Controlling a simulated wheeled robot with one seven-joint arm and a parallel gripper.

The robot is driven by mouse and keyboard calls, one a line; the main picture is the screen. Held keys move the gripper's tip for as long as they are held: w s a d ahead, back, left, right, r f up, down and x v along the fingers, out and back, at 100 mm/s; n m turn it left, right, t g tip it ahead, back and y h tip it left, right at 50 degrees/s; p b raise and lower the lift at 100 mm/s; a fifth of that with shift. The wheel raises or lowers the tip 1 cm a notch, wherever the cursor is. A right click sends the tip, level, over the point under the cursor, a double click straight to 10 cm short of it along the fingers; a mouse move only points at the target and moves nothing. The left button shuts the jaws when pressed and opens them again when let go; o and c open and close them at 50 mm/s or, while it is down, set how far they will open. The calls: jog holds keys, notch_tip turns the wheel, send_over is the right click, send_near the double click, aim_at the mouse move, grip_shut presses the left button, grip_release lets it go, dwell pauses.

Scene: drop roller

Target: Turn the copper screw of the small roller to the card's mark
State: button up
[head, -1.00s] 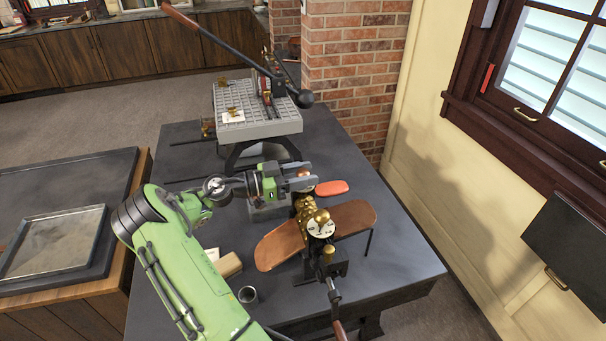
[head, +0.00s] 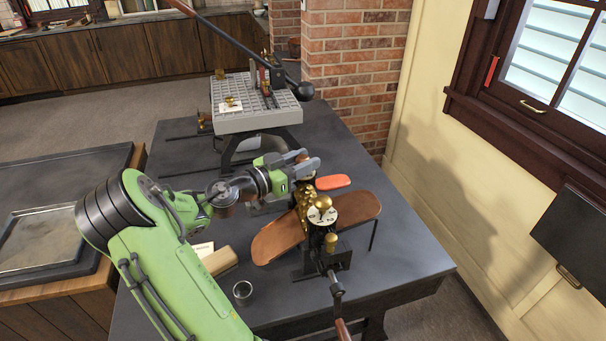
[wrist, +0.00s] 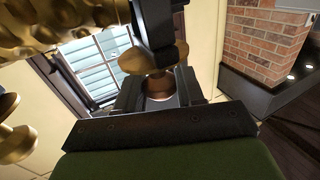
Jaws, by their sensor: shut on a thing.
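The small roller (head: 302,203) is a brass roller in a dark frame on the dark table, with a white numbered dial and brass knobs on its near side. My gripper (head: 306,165) is at the roller's far end, its grey fingers sideways. In the wrist view, the fingers are shut on a round copper piece, the copper screw (wrist: 160,88), just below a brass disc (wrist: 154,58). The head view hides the screw behind my fingers. A small white card (head: 203,249) lies left of the roller, partly behind my arm; its mark is too small to read.
Brown curved boards (head: 277,241) flank the roller, and a crank handle (head: 337,290) sticks out in front. A wooden block (head: 220,261) and a metal cup (head: 242,291) stand on the left. A grey press (head: 255,120) with a long lever stands behind. A red-orange pad (head: 333,182) lies near my fingertips.

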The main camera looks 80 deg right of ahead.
aim_at(303, 156)
jog(key=n+t+b, duration=0.1)
jog(key=n+t+h+b, duration=0.1)
jog(key=t+h+b, duration=0.1)
jog(key=shift+s+f+n+t, duration=0.1)
jog(key=shift+f+n+t, duration=0.15)
jog(key=shift+n+t, duration=0.15)
jog(key=n+t+h+b, duration=0.1)
jog(key=t, duration=0.1)
jog(key=shift+r+n+t, duration=0.1)
jog(key=shift+n+t, duration=0.2)
jog(key=shift+n, duration=0.1)
jog(key=n+t, duration=0.2)
jog(key=t, duration=0.1)
jog(key=shift+r+h, duration=0.25)
jog(key=shift+h, duration=0.05)
jog(key=shift+n+t+p, duration=0.6)
jog(key=shift+t+p, duration=0.05)
jog(key=shift+t, duration=0.35)
jog(key=shift+n+t, duration=0.3)
jog(key=shift+t, duration=0.2)
jog(key=o, duration=1)
notch_tip(303, 156, up, 10)
jog(key=p, duration=0.4)
